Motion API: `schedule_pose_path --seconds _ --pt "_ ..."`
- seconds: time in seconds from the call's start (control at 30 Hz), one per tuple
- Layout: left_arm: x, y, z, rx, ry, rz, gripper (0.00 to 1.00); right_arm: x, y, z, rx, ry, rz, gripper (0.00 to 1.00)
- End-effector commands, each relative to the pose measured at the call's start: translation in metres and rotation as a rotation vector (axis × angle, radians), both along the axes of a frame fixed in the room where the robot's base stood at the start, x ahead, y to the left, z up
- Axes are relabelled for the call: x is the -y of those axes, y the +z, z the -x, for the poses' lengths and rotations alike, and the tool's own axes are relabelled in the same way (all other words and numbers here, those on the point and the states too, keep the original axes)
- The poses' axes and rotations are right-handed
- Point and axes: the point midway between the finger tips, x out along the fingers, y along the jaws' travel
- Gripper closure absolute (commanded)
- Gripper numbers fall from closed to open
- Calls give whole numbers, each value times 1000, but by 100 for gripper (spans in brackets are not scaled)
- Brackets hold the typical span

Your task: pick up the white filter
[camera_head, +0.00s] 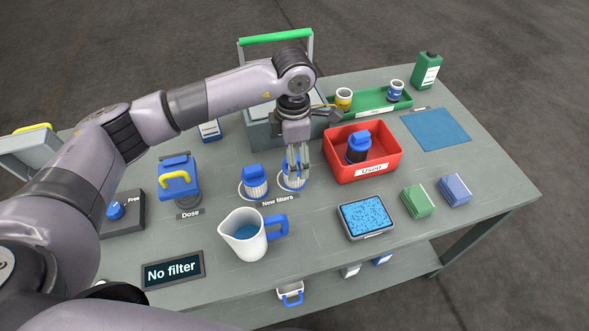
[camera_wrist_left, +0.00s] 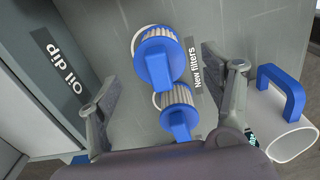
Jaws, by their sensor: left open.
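Two new filters with white pleated sides and blue handled tops stand on the bench behind the "New filters" label (camera_head: 278,202). The left one (camera_head: 254,183) stands clear in the head view. The right one (camera_head: 287,180) is partly hidden by my left gripper (camera_head: 297,172), which points down at it. In the left wrist view, the right filter (camera_wrist_left: 160,55) is the upper one and the left filter (camera_wrist_left: 178,110) the lower. My left gripper (camera_wrist_left: 165,100) is open, with its fingers spread to either side and nothing held. My right gripper is out of view.
A red "Used" bin (camera_head: 371,170) holds a dark filter with a blue top (camera_head: 358,143). A jug with a blue handle (camera_head: 246,240) stands in front of the filters. A blue-speckled tray (camera_head: 366,217) is right of it. A "No filter" display (camera_head: 173,270) sits at front left.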

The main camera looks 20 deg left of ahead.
Motion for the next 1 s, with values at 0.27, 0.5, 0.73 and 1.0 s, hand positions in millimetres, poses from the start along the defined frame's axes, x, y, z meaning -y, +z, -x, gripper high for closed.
schedule_pose_path --seconds 0.27,0.5,0.73,1.0 --pt "1 -24 1 -5 -1 -1 27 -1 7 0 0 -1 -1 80" --pt "2 -55 -1 -3 -1 -1 27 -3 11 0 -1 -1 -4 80" --pt "2 -59 -1 0 -1 0 27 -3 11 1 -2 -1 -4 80" --pt "2 -59 -1 0 -1 -1 42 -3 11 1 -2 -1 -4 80"
